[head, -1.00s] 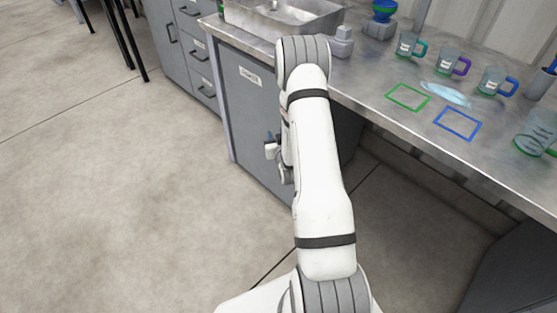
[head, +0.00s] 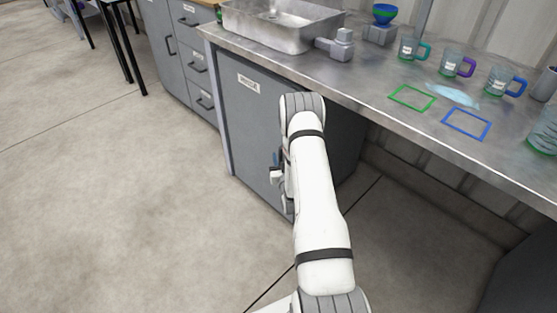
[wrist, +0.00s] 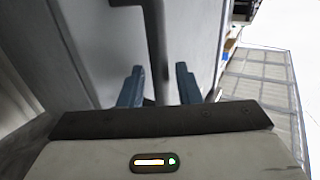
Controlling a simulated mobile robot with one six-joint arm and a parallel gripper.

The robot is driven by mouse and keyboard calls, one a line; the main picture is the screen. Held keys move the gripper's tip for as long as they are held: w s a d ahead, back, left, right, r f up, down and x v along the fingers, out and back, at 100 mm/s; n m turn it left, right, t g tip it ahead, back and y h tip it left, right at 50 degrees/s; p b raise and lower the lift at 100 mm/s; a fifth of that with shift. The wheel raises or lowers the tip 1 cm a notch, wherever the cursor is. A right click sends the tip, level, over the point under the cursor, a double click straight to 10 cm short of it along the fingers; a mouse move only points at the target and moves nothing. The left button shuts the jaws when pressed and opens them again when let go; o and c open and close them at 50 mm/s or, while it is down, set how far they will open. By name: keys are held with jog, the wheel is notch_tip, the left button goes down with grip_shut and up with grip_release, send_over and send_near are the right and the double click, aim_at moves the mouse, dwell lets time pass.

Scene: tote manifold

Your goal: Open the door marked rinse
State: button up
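The grey cabinet door (head: 250,120) under the sink bench bears a small white label (head: 248,84), too small to read for certain. The door looks shut. Its dark bar handle (wrist: 157,50) runs upright in the wrist view. My gripper (wrist: 158,88) is open, with one blue finger on each side of the handle and gaps visible between. In the head view my gripper (head: 276,166) is at the door's right part, mostly hidden behind my arm, which also hides the handle.
Mugs (head: 456,62) and coloured outlines stand or lie on the bench. Grey drawers (head: 190,50) are to the left. The floor (head: 110,190) in front is clear.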

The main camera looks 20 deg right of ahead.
jog(key=shift+w+d, duration=0.1)
jog(key=shift+w, duration=0.15)
grip_shut()
dwell(0.3)
